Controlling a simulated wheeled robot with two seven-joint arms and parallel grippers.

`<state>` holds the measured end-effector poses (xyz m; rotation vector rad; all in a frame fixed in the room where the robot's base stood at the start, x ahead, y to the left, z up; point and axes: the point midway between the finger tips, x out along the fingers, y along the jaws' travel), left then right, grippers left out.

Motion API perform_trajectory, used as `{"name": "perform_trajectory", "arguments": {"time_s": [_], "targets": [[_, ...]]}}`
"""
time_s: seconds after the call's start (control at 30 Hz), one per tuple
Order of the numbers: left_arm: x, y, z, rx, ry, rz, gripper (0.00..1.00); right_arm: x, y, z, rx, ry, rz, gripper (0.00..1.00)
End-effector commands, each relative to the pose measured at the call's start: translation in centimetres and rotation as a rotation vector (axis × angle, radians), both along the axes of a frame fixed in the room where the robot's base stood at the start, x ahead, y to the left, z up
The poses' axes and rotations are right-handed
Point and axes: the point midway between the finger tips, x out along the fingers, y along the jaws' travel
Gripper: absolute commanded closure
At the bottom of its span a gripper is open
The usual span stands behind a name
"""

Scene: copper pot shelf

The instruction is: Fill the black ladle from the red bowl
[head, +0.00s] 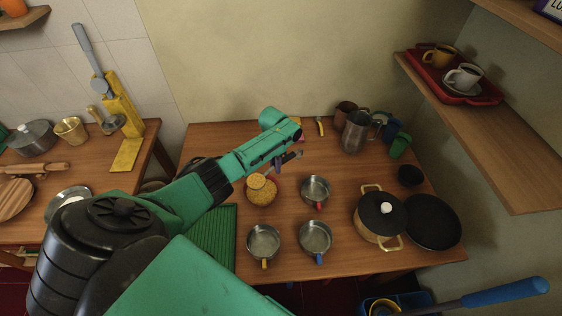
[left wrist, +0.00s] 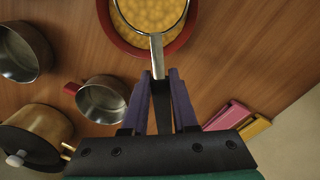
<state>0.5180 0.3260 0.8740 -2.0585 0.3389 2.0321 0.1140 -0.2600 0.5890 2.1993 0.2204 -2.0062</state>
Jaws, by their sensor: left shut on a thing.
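The red bowl (left wrist: 115,38) holds round yellow-orange pieces. In the head view the bowl (head: 262,192) stands on the wooden table, left of the small pots. The black ladle has a dark handle and a steel neck (left wrist: 157,55). Its round steel cup lies over the bowl, and yellow-orange pieces show inside its rim. I cannot tell whether the cup touches the pieces below. My left gripper (left wrist: 160,88) is shut on the ladle's dark handle, beside the bowl. In the head view this gripper (head: 285,160) is partly hidden by my arm. My right gripper is not in view.
Small steel pots (head: 315,189) with coloured handles stand right of and in front of the bowl. A lidded brass pot (head: 378,233) and a black pan (head: 433,222) are at the right. Mugs and a steel jug (head: 356,132) stand at the back. A green mat (head: 222,240) lies left.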

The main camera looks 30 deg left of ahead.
Motion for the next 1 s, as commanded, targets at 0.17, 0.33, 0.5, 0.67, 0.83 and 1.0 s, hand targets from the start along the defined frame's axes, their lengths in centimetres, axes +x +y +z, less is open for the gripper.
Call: {"name": "perform_trajectory", "arguments": {"time_s": [0.17,0.33,0.5,0.67,0.83,1.0], "targets": [[1.2,-2.0,-0.4,-0.003,-0.003,-0.004,1.0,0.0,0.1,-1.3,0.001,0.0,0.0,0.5],[1.6,-2.7,-0.1,0.0,-0.001,-0.001,1.0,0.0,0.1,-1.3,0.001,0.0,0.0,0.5],[1.5,-2.6,0.0,0.0,-0.001,-0.001,1.0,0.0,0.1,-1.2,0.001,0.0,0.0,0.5],[1.1,-1.8,0.2,-0.001,-0.001,0.0,1.0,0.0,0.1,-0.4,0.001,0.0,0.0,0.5],[0.8,-1.3,-0.1,-0.002,-0.002,-0.001,1.0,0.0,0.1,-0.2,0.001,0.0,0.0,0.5],[0.8,-1.4,-0.1,-0.002,-0.002,-0.002,1.0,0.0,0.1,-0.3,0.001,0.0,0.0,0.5]]}}
